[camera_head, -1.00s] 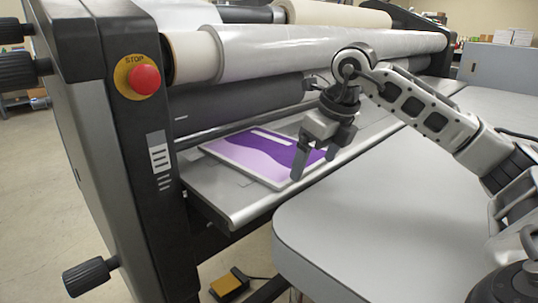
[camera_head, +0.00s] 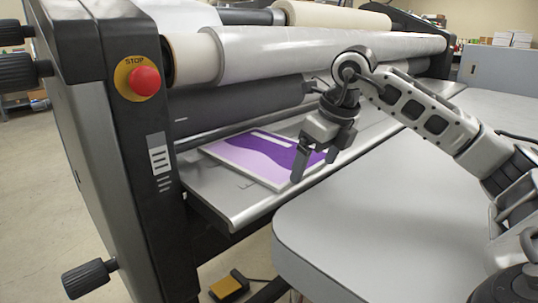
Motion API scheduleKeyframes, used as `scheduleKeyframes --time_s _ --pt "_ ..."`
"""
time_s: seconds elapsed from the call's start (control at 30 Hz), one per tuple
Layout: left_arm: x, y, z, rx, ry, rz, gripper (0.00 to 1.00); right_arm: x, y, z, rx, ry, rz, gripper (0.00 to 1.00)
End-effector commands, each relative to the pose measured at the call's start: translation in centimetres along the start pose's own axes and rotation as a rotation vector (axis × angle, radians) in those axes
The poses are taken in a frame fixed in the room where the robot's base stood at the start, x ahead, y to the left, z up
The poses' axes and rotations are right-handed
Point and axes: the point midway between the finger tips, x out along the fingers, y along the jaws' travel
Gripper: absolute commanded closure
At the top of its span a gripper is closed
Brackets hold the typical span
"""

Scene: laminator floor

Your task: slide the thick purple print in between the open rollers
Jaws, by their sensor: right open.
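The thick purple print (camera_head: 251,159), a pale board with purple waves and a white stripe, lies flat on the laminator's feed table (camera_head: 226,203). Its far edge is close to the dark rollers (camera_head: 240,106); I cannot tell whether it is between them. My right gripper (camera_head: 312,172) is open, pointing down at the print's near right corner. One finger is by that edge; whether it touches is unclear. My left gripper is not in view.
A red stop button (camera_head: 144,80) sits on the laminator's left side panel. A film roll (camera_head: 320,52) spans above the rollers. A grey table (camera_head: 400,215) fills the right front, mostly bare. A yellow foot pedal (camera_head: 229,285) is on the floor.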

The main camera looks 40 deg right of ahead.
Motion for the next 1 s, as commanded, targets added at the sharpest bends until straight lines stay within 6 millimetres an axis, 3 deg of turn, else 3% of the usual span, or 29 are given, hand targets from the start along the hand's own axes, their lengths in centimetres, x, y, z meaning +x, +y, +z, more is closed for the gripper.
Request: scheduleKeyframes --time_s 1.0 --pt "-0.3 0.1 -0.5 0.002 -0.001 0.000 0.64 -0.1 1.6 -0.4 -0.001 0.003 0.001 0.09"
